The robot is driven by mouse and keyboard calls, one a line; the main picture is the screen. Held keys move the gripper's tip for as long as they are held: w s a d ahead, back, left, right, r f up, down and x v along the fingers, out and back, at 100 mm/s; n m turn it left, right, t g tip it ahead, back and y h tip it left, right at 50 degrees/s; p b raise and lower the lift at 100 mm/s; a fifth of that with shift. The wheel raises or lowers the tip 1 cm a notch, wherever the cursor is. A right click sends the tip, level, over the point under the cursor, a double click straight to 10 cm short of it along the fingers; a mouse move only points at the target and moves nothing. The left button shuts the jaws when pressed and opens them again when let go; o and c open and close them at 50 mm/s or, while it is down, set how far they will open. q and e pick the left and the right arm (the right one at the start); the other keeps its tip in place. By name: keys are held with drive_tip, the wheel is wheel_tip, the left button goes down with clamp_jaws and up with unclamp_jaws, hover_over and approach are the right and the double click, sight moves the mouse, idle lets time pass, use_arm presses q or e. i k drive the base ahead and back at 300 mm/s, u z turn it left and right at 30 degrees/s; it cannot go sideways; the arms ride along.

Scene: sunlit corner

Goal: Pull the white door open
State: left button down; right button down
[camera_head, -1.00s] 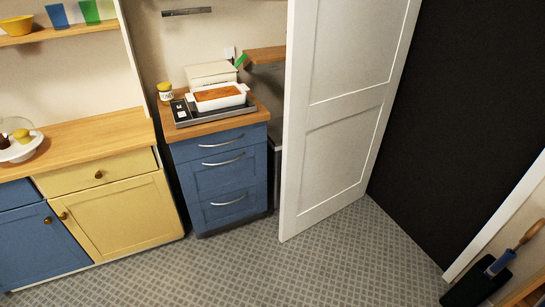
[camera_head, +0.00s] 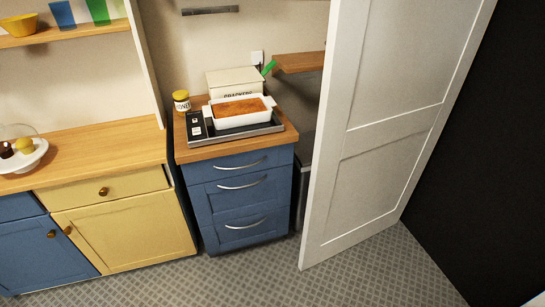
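The white door (camera_head: 385,140) is a tall panelled door on the right side of the head view. It stands swung open into the room, its free edge on the left, beside the blue drawer unit. A dark opening (camera_head: 490,170) shows to the right of the door. No handle is visible on the face that I see, and the top of the door is cut off by the frame. Neither of my grippers is in view.
A blue drawer unit (camera_head: 242,208) with a white baking dish (camera_head: 241,120) on top stands left of the door. Yellow and blue cabinets (camera_head: 128,232) with a wooden counter (camera_head: 95,150) line the left. The grey patterned floor (camera_head: 355,278) in front is clear.

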sight(395, 73)
drive_tip(key=z, duration=0.05)
drive_tip(key=i, duration=0.9)
drive_tip(key=z, duration=0.5)
